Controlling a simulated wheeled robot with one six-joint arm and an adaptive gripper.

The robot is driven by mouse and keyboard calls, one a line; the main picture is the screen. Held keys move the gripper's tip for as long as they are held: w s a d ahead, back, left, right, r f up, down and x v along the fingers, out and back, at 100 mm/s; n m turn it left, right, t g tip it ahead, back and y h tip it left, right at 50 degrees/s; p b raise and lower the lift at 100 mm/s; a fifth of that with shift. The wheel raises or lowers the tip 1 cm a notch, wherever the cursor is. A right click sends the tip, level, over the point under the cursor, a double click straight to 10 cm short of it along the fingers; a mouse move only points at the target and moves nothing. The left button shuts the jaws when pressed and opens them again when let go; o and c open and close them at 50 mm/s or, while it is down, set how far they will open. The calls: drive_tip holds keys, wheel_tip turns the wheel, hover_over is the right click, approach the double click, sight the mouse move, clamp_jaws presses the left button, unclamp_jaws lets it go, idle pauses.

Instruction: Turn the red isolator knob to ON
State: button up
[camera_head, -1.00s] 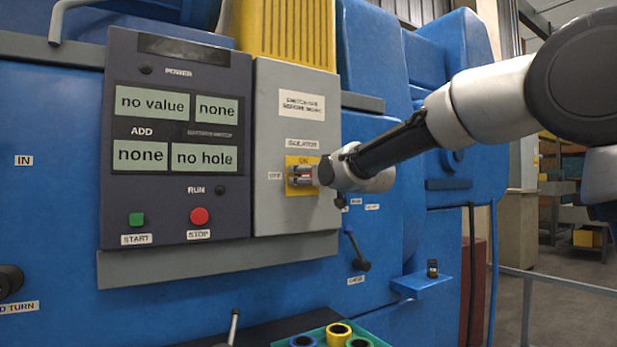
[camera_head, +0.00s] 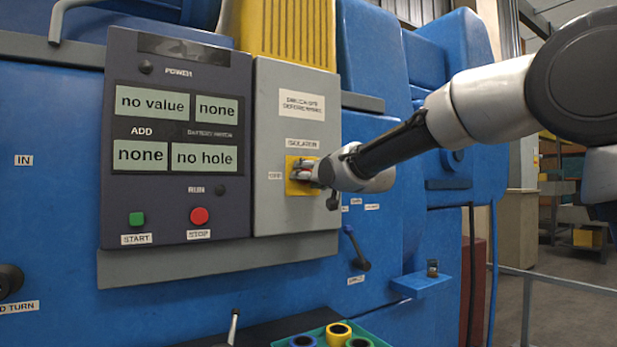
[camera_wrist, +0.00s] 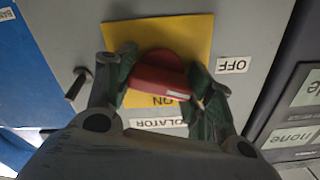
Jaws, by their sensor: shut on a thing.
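The red isolator knob (camera_wrist: 158,78) sits on a yellow plate (camera_wrist: 190,30) on the grey cabinet (camera_head: 290,215). My gripper (camera_wrist: 163,72) is shut on the knob, with one dark finger on each side of it. In the wrist view, the ON mark (camera_wrist: 168,100) is on the plate below the knob, partly hidden, and the OFF label (camera_wrist: 233,65) is to the right of the plate. In the head view, my gripper (camera_head: 310,172) covers much of the plate and knob. The knob's exact pointing direction is hard to tell.
A dark control panel (camera_head: 180,215) with a green START button (camera_head: 136,218) and red STOP button (camera_head: 200,216) is left of the cabinet. A lever (camera_head: 357,247) is below right. A green tray (camera_head: 378,341) with rings stands at the bottom.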

drive_tip(key=m, duration=1.3)
drive_tip(key=shift+f+m, duration=0.15)
drive_tip(key=shift+m, duration=0.15)
idle(0.4)
drive_tip(key=o, duration=1)
drive_tip(key=shift+d, duration=0.1)
drive_tip(key=shift+o, duration=0.2)
drive_tip(key=v, duration=1.2)
drive_tip(key=shift+w, duration=0.1)
